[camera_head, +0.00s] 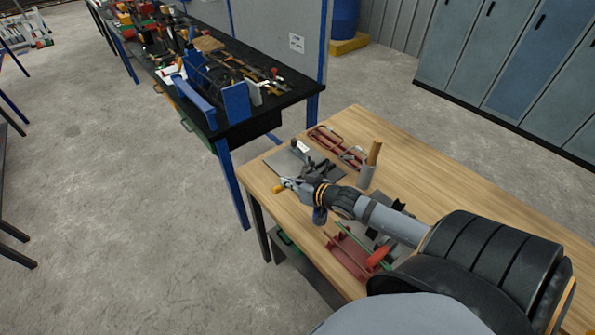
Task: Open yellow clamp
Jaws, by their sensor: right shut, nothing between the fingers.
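My right arm reaches in from the lower right over the wooden table (440,190). My right gripper (287,184) is shut and empty near the table's left edge. A small yellow part (278,189), which looks like the clamp's handle, shows right by the fingertips. I cannot tell whether they touch it. The rest of the clamp is too small or hidden behind the gripper to make out. A grey plate (283,162) with dark metal fittings (318,164) lies just beyond the gripper. My left gripper is not in view.
Red clamps (328,138) lie behind the plate. A grey cup (366,175) with wooden sticks stands close to my forearm. A red tray (350,258) and tools lie at the front. A cluttered black workbench (270,102) adjoins at the back left. The table's right part is clear.

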